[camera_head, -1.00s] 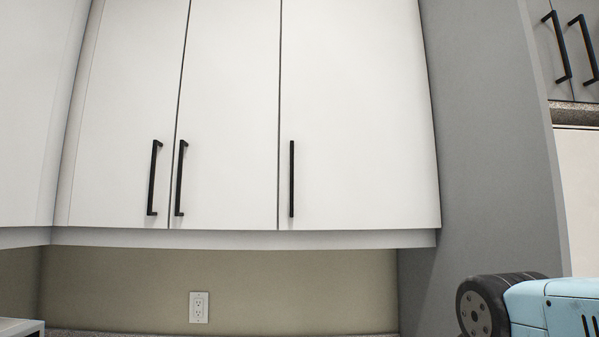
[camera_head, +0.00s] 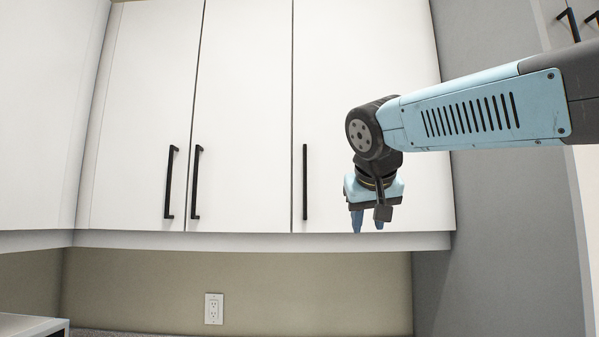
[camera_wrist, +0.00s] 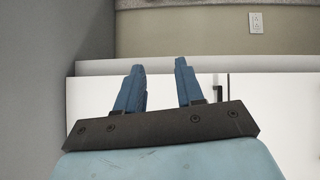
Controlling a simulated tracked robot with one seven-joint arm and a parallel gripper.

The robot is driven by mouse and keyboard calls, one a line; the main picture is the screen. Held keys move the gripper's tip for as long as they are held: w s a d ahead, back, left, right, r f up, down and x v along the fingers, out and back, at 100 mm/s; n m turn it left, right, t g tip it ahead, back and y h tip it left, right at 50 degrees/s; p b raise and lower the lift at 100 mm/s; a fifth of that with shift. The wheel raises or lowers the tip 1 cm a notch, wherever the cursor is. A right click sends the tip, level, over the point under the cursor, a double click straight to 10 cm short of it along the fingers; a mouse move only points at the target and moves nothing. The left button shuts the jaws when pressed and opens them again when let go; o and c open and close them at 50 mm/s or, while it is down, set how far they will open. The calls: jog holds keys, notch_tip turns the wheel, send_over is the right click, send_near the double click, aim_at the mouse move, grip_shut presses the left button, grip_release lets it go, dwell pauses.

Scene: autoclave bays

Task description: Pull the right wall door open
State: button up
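The right wall door (camera_head: 350,60) is the rightmost white cabinet door in the head view, and it is shut. Its black vertical bar handle (camera_head: 305,182) is near its left edge. My gripper (camera_head: 368,230) points down in front of the door's lower right part, to the right of the handle and apart from it. In the wrist view its two blue fingers (camera_wrist: 158,75) are spread with nothing between them. The white door surface (camera_wrist: 100,95) lies behind the fingers there, upside down, with a dark handle (camera_wrist: 228,88) to their right.
Two more white doors with black handles (camera_head: 170,182) (camera_head: 196,182) are to the left, shut. A grey side panel (camera_head: 490,200) stands to the right. An outlet (camera_head: 213,309) is on the beige wall below. The space before the left doors is clear.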

aim_at(305, 169)
jog(key=w+a+r+m+t, duration=0.1)
jog(key=w+a+r+t, duration=0.15)
jog(key=a+r, duration=0.5)
jog(key=w+a+r+t, duration=0.1)
jog(key=w+a+r, duration=0.25)
jog(key=r, duration=0.65)
jog(key=shift+y, duration=0.4)
jog(key=x, duration=1.3)
jog(key=shift+a, duration=0.4)
jog(key=shift+s, duration=0.1)
grip_shut()
